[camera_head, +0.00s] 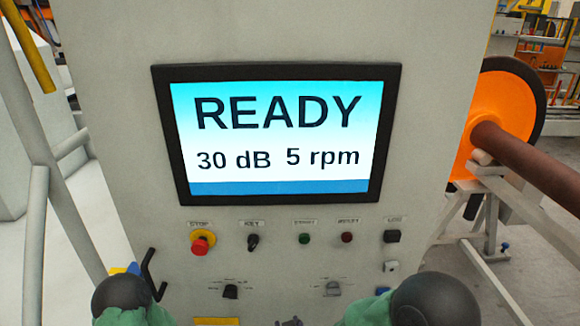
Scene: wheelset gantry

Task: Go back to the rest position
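The grey control cabinet (120,130) fills the middle of the head view. Its screen (280,132) reads "READY", "30 dB" and "5 rpm". Below it are a red STOP button (202,242) on a yellow base, a key switch (253,242), a green button (304,238), a dark red button (347,237) and a black LOG control (392,236). Two dark round parts of my arms with green covers show at the bottom left and bottom right. Neither gripper can be made out. A small dark shape at the bottom middle edge is too cut off to identify.
At right, an orange wheel (497,115) with a brown axle (535,165) rests on a grey stand (490,215). Grey rails (37,240) stand at left.

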